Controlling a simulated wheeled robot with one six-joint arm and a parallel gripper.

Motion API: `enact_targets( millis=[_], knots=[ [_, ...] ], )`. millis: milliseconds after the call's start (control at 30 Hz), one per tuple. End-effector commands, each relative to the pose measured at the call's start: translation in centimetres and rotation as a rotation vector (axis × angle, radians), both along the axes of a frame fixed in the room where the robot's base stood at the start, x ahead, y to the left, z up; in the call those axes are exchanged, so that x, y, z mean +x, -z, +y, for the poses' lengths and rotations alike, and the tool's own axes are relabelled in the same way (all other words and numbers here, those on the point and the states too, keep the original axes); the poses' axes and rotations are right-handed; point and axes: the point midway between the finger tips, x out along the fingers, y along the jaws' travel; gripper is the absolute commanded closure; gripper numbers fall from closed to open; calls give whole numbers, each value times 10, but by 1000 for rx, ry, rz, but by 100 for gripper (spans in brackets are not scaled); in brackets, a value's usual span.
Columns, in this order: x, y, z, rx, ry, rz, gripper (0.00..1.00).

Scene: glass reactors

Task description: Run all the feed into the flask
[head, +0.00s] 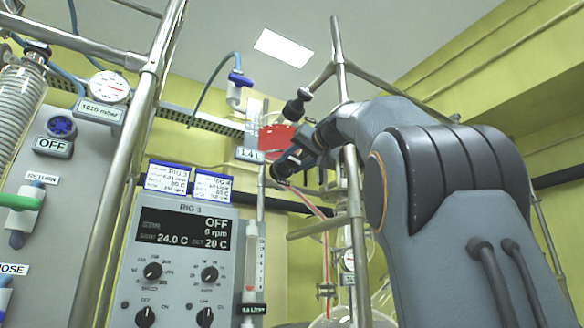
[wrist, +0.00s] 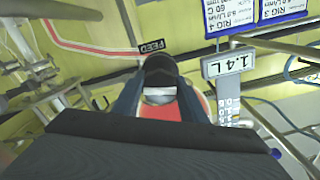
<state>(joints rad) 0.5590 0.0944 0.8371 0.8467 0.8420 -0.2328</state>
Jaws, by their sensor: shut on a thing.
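The feed vessel (head: 275,138) holds red liquid, and its display (head: 247,154) reads 1.4 L. The display (wrist: 230,62) reads the same in the wrist view, with red liquid below my gripper. My gripper (head: 288,166) is at the vessel's lower right. In the wrist view my gripper (wrist: 160,92) is shut on a dark part beside the FEED label (wrist: 152,46), seemingly the feed tap; its handle angle is hard to tell. A pinkish-red feed line (head: 325,225) runs down towards the glass flask (head: 340,318), which is mostly cut off at the bottom.
The rig controller (head: 185,262) reads OFF, 0 rpm, 24.0 C. Metal frame poles (head: 345,150) stand close around my arm. A pressure gauge (head: 109,87) and a hose panel (head: 60,190) are at the left. A graduated column (head: 251,265) stands beside the controller.

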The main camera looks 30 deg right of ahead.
Motion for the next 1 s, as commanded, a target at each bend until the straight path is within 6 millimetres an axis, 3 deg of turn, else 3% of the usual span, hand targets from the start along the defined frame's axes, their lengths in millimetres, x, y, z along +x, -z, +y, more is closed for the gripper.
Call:
enact_targets(
  millis=[1000],
  knots=[
    [1,3,-2,-964,-2,-29,84]
  ],
)
